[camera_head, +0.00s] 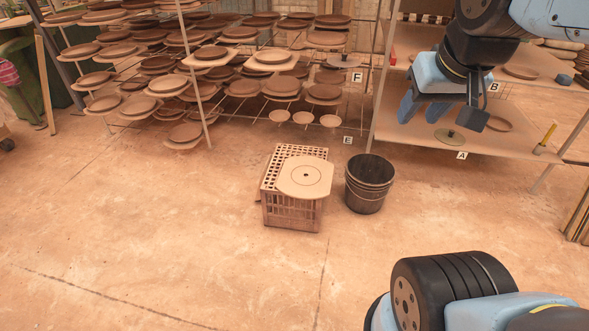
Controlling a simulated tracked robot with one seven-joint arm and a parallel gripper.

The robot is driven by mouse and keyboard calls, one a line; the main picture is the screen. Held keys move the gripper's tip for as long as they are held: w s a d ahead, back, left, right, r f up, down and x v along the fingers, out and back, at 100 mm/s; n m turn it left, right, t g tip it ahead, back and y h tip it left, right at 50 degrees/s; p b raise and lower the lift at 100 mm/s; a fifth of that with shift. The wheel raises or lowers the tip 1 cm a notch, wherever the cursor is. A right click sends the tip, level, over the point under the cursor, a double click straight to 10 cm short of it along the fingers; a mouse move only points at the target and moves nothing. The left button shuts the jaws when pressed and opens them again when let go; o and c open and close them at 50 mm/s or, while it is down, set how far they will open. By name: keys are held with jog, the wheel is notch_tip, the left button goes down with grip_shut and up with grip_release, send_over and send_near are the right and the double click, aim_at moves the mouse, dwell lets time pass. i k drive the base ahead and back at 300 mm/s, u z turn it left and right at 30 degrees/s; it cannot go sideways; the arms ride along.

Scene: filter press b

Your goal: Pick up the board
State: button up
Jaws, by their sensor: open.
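A pale, flat board (305,177) with two straight-cut sides, a drawn circle and a dark centre spot lies on top of an upturned brown lattice crate (292,213) on the floor. It covers the right part of the crate's top and nothing lies on it. My gripper (420,107) hangs at the upper right, pointing down, with its blue fingers apart and nothing between them. In the picture it is above and to the right of the board, well apart from it, in front of the shelf marked A.
A dark bucket (368,186) stands just right of the crate. Behind, a rack holds many round boards (272,57). At right, a shelf (400,140) carries a disc (450,136) and a ring (499,124). The floor in front is clear.

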aim_at(292, 182)
jog(key=u, duration=0.05)
jog(key=i, duration=1)
jog(key=z, duration=0.5)
